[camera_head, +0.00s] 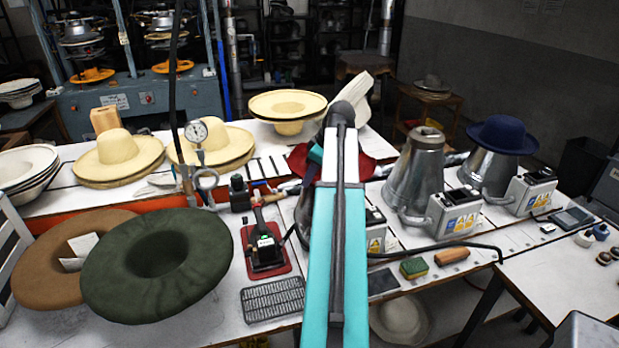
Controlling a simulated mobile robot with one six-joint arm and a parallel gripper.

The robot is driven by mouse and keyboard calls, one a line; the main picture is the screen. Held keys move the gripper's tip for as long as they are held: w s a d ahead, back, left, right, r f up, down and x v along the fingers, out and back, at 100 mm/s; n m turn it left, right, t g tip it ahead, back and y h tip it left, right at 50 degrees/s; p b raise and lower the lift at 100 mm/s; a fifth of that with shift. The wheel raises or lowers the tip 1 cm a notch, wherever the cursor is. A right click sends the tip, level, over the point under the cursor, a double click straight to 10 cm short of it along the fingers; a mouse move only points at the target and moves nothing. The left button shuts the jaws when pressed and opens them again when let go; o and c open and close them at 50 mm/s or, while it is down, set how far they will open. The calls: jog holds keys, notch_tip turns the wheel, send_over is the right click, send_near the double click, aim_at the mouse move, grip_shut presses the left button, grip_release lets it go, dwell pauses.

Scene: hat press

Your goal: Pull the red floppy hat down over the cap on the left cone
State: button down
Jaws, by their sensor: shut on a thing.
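The red floppy hat (371,167) is largely hidden behind my arm. Parts of its brim show on both sides of the arm, above the left cone (303,212). Only a dark sliver of that cone shows beside the arm. The cap on it is hidden. My gripper (315,154) shows only as a small dark teal part at the hat's left side. It is shut on the red hat, but the fingertips are not clear. I cannot tell how far the hat covers the cap.
A bare metal cone (414,178) stands right of my arm; a farther cone carries a blue hat (502,134). Green (157,262) and brown (62,256) hats lie at left front. A dial gauge (196,132) stands left of the arm. A black bar (440,248) crosses the front right.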

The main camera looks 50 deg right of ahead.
dwell(0.4)
jog(key=c, duration=1.8)
grip_release()
jog(key=shift+c, duration=0.2)
jog(key=shift+w+r+p+v, duration=0.1)
jog(key=shift+w+p+v, duration=0.1)
jog(key=shift+p+v, duration=0.75)
jog(key=shift+w+r+p+v, duration=0.15)
jog(key=shift+p+v, duration=0.25)
jog(key=shift+v, duration=1.1)
jog(key=shift+w+p+v, duration=0.2)
jog(key=shift+p+v, duration=0.45)
jog(key=shift+v, duration=0.55)
jog(key=shift+a, duration=0.1)
